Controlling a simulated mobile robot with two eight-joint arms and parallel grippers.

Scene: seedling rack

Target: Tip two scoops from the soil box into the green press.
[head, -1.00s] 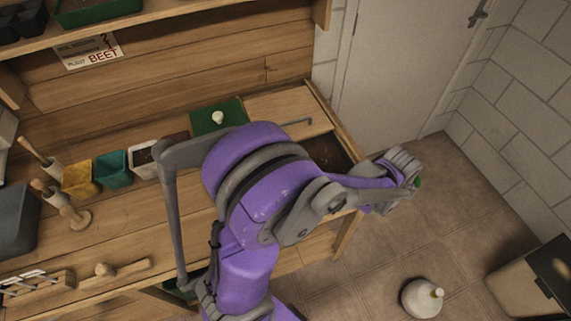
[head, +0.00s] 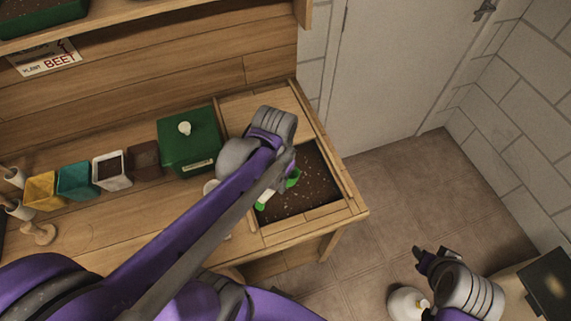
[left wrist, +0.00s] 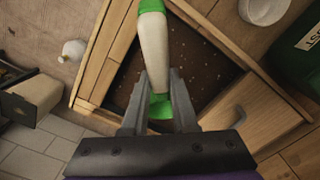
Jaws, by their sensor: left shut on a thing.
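The soil box (head: 327,182) is a sunken bin of dark, speckled soil at the bench's right end; its soil also shows in the left wrist view (left wrist: 195,60). My left gripper (left wrist: 158,108) is shut on a green-and-white tool (left wrist: 152,45), apparently the scoop. The gripper is over the box's left side; the arm hides much of it in the head view. A dark green box (head: 176,163) with a white-knobbed lid and label stands left of the soil. My right gripper (head: 436,257) is open, empty, above the floor.
Small yellow (head: 43,190), teal (head: 76,181), white (head: 112,170) and brown (head: 145,160) pots line the bench to the left. A white bottle (head: 404,302) stands on the floor near my right gripper. A bin (head: 515,285) is at lower right.

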